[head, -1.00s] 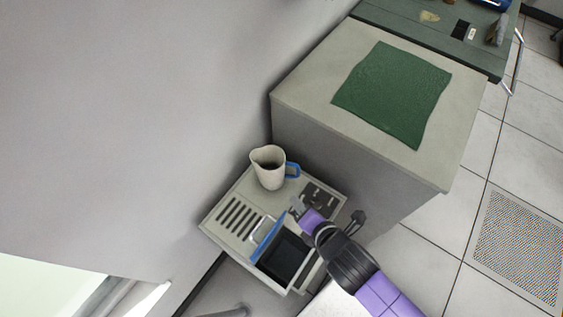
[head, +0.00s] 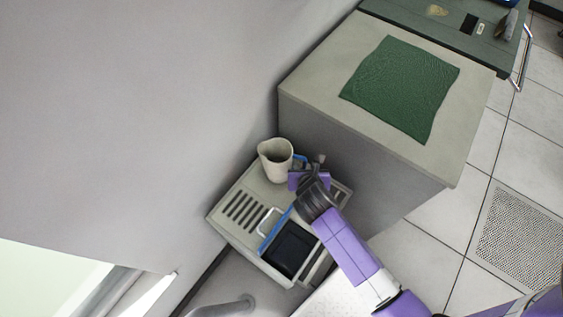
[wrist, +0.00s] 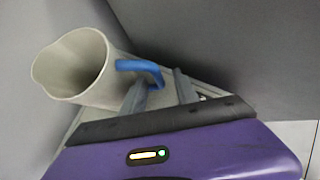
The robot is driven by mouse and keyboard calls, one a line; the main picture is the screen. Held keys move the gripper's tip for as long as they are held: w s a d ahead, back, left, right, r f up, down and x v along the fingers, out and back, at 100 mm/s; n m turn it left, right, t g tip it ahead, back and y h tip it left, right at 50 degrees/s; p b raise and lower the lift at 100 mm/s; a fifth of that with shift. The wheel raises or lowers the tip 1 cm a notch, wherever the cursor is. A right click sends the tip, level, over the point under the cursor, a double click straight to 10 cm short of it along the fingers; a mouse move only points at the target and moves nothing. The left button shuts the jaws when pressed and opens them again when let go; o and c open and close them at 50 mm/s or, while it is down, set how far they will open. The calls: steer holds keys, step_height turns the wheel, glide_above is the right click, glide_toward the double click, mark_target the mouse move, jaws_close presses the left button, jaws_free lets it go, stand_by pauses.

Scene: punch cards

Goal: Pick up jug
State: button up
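The jug (head: 274,160) is cream-coloured with a blue handle and stands upright on the far corner of a light grey machine (head: 225,225). In the wrist view the jug (wrist: 88,72) is at the upper left, its blue handle (wrist: 138,70) pointing right toward my gripper. My gripper (head: 304,166) is beside the handle in the head view, its tips partly hidden by my wrist. In the wrist view my gripper's two fingers (wrist: 158,92) stand apart, with the handle's lower end close to them. Whether they touch the handle is unclear.
The machine has a slotted grille (head: 241,210), a metal loop handle (head: 268,221) and a dark bin (head: 291,250). A tall grey cabinet (head: 330,100) with a green cloth (head: 402,88) rises just behind the jug. A plain wall (head: 140,110) is to the left.

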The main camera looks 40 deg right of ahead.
steer(key=shift+x, duration=1.05)
jaws_close()
steer(key=shift+r, duration=0.1)
stand_by(0.5)
